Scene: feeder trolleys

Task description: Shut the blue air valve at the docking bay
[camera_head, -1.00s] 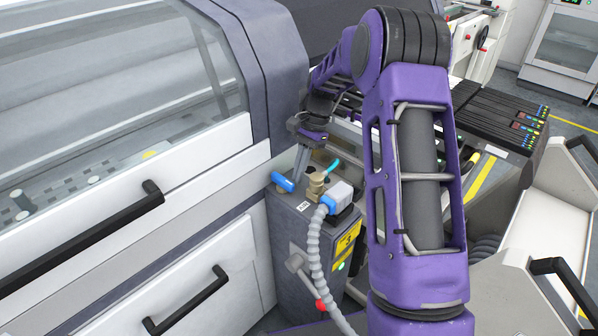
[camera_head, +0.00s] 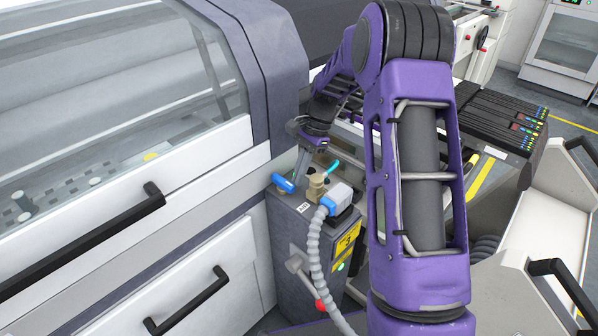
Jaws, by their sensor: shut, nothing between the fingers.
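The blue air valve handle (camera_head: 283,183) sits on top of the grey docking bay post (camera_head: 290,238), at the left of its top face. A brass fitting (camera_head: 317,187) with a thin light-blue tube stands just right of it. My gripper (camera_head: 298,178) points down close beside the blue handle, on its right and far side. Its fingers are shut with nothing between them. I cannot tell whether the fingers touch the handle. The fingertips are partly hidden behind the handle and fitting.
A blue-and-grey connector (camera_head: 338,198) with a grey corrugated hose (camera_head: 314,250) is on the post's right. The white machine with a black handle (camera_head: 190,303) stands close on the left. Black feeders (camera_head: 490,120) lie at the right.

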